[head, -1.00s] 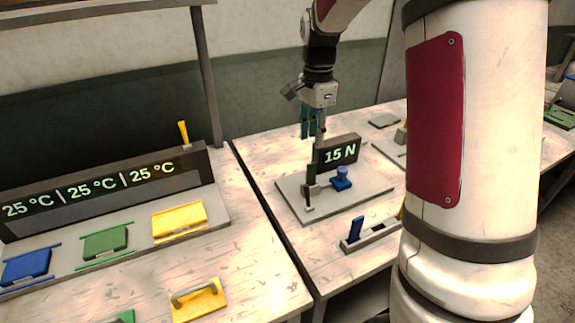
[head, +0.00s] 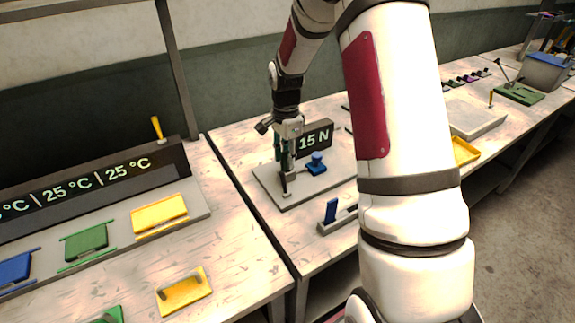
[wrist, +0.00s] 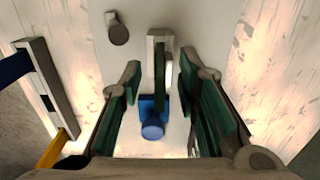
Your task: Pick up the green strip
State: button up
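The green strip (wrist: 160,82) is a thin dark green piece seen from above in the wrist view. It lies along a grey holder (wrist: 152,42), with a blue knob (wrist: 152,128) at its near end. My gripper (wrist: 170,75) is open, with its green-padded fingers on either side of the strip and gaps on both sides. In the head view my gripper (head: 284,150) points down over the grey base plate (head: 270,183), beside the 15 N display (head: 314,140). The strip is hard to separate from my fingers there.
A grey bar with a blue upright (head: 331,211) stands in front of the plate; it shows at left in the wrist view (wrist: 48,85). A grey post (wrist: 118,28) rises from the plate. A panel with coloured plates (head: 160,215) occupies the left table.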

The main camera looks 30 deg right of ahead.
jog(key=shift+f, duration=1.2)
grip_shut()
